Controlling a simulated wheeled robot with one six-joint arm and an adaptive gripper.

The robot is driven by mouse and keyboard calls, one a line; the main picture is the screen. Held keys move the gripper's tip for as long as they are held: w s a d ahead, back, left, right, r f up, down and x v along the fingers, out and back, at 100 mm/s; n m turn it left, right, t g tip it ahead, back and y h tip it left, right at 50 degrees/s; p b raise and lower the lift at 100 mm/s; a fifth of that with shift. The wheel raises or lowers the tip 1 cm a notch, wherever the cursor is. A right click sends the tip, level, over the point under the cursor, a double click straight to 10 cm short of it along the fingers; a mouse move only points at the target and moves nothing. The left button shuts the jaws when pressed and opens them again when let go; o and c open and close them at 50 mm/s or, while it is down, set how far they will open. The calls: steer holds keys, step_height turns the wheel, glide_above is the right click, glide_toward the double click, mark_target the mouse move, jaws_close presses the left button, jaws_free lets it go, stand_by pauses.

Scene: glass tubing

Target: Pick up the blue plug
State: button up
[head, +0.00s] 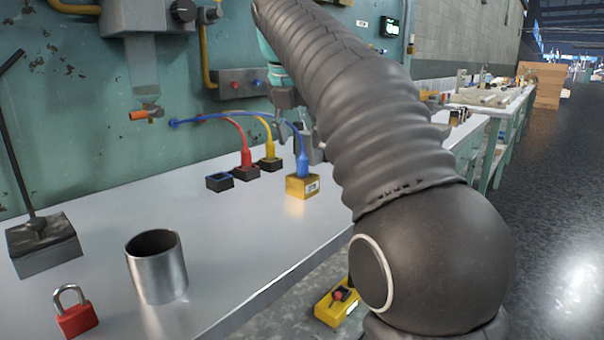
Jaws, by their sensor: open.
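The blue plug (303,165) stands upright in a yellow block (302,186) near the middle of the bench. A blue cable (240,112) arcs from its top leftward to the teal wall panel. My gripper (296,130) is just above and behind the blue plug, beside its cable. It is open, and its fingers appear apart from the plug. My dark, ribbed arm hides part of the gripper and the bench to the right.
A red plug (246,158) and a yellow plug (270,150) stand in dark sockets left of the blue plug. An empty-looking dark socket (219,182) is beside them. A metal cup (157,267), red padlock (75,314) and stand (42,243) are nearer left. The bench's front middle is clear.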

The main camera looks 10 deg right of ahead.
mark_target(302, 152)
steer(key=shift+w+b+x, duration=0.15)
steer(key=shift+b+x, duration=0.25)
steer(key=shift+x, duration=1.15)
steer(key=shift+w+b+x, duration=0.15)
steer(key=shift+b+x, duration=0.25)
steer(key=shift+x, duration=1.15)
steer(key=shift+d+r, duration=0.1)
steer(key=shift+r, duration=0.05)
jaws_close()
